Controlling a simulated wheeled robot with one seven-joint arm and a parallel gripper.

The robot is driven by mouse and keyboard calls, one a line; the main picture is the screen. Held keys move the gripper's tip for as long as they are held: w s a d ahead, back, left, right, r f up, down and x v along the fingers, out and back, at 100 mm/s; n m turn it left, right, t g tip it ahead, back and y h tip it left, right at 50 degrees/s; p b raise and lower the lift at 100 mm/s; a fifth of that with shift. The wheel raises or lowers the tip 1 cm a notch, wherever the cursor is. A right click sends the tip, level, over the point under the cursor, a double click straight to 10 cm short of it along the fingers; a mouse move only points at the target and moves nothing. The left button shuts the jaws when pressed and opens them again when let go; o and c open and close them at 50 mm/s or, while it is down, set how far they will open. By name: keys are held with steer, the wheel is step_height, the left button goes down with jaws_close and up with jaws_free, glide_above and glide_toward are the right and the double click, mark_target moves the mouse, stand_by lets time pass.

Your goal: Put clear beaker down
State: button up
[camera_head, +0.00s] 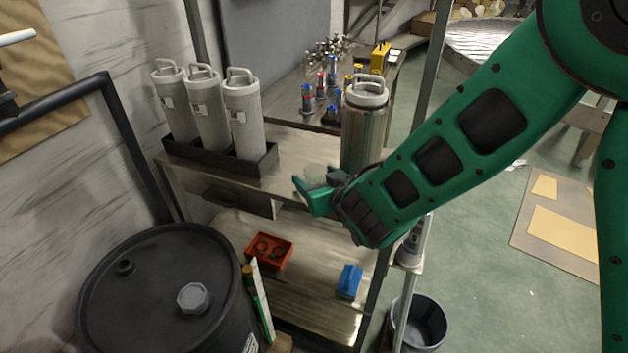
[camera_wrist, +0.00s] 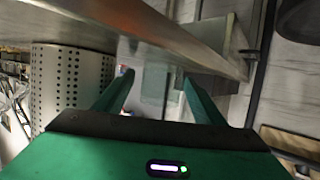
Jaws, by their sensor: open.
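My gripper (camera_head: 312,187) is at the front edge of the upper shelf (camera_head: 308,146), in front of the metal canister, with its green fingers apart. A faint, see-through shape that looks like the clear beaker (camera_head: 319,174) shows at the fingers. In the wrist view, a pale translucent patch (camera_wrist: 155,80) lies between the two spread fingers (camera_wrist: 158,100). Its outline is hard to make out. I cannot tell whether it touches the fingers or rests on the shelf.
A tall metal canister (camera_head: 363,130) stands right behind my gripper. Three white cylinders (camera_head: 245,120) stand in a dark tray (camera_head: 222,163) on the left. A red bin (camera_head: 269,250) and a blue box (camera_head: 348,281) lie on the lower shelf. A black barrel (camera_head: 160,295) stands at front left.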

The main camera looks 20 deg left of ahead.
steer(key=shift+w+a, duration=0.1)
steer(key=shift+w, duration=0.05)
steer(key=c, duration=1.2)
steer(key=shift+c, duration=0.2)
